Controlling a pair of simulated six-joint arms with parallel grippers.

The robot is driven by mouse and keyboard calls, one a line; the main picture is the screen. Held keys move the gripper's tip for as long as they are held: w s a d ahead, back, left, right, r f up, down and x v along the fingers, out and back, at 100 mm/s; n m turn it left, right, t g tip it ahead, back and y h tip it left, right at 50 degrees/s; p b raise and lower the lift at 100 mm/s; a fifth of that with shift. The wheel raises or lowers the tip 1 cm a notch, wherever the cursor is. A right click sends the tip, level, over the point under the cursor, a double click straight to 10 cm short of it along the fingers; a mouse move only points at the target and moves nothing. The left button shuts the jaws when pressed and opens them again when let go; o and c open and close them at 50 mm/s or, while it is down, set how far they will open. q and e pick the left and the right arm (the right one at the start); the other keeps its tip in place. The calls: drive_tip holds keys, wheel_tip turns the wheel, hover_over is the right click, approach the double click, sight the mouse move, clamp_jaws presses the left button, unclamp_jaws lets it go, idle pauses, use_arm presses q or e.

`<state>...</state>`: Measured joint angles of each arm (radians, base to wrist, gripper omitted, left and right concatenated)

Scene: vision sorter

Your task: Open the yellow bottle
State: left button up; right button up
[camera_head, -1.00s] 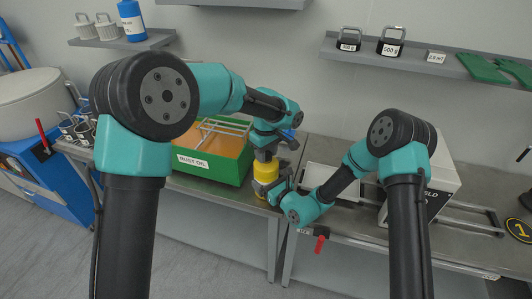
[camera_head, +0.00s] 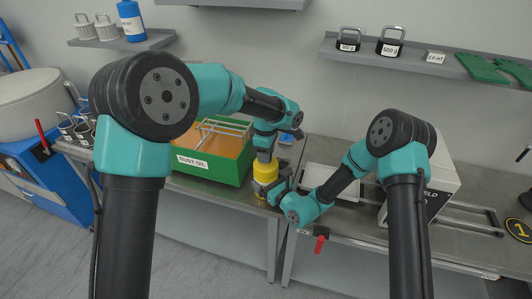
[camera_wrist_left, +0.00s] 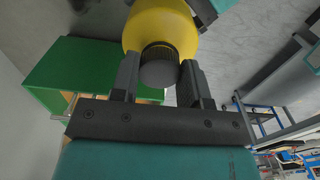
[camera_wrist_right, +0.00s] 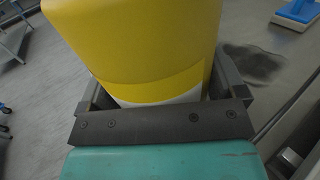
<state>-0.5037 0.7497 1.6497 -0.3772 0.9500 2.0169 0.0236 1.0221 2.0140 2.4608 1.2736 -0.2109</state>
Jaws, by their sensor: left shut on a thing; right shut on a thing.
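The yellow bottle (camera_head: 266,172) stands upright near the front edge of the metal table, beside the green box. My right gripper (camera_head: 273,188) is shut around its lower body from the front. In the right wrist view the bottle (camera_wrist_right: 140,45) fills the space between the fingers, with a white band low down. My left gripper (camera_head: 265,158) points straight down at the bottle's top. In the left wrist view its fingers are shut on the dark cap (camera_wrist_left: 160,70), which sits at the neck of the bottle. I see no gap between cap and bottle.
A green box (camera_head: 213,170) labelled RUST OIL, with a wire rack in it, stands close left of the bottle. A light tray (camera_head: 318,178) and a white device (camera_head: 442,185) are to the right. A red-handled clamp (camera_head: 320,243) hangs at the table's front edge.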

use_arm(q)
drive_tip(key=shift+r, duration=0.25)
drive_tip(key=shift+r, duration=0.3)
drive_tip(key=shift+r, duration=0.55)
idle(0.3)
drive_tip(key=shift+r, duration=2)
use_arm(e)
drive_tip(key=o, duration=1.4)
drive_tip(key=shift+o, duration=0.2)
drive_tip(key=v, duration=1.2)
drive_tip(key=shift+d, duration=0.1)
